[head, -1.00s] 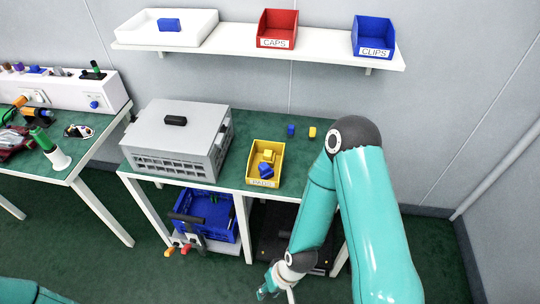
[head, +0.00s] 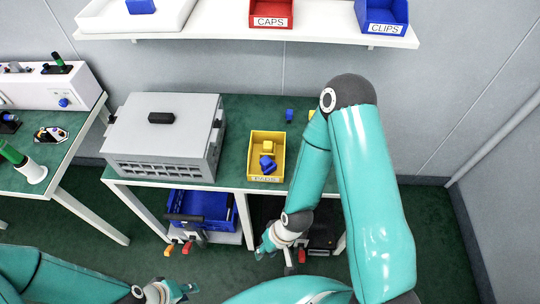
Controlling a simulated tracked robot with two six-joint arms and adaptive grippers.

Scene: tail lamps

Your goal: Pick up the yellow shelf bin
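The yellow shelf bin (head: 255,150) stands upright on the green-topped bench, near its front edge and right of the grey crate. My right gripper (head: 275,255) is below and in front of the bin, lower than the bench top. Its fingers look spread and empty, apart from the bin. My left gripper (head: 188,291) is at the bottom edge, far from the bin; its finger gap is unclear.
A grey lidded crate (head: 165,135) stands left of the bin. A small blue piece (head: 289,115) sits behind it. A blue crate (head: 200,205) is on the lower shelf. The wall shelf (head: 230,34) holds a white tray, a red bin (head: 270,12) and a blue bin (head: 382,15).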

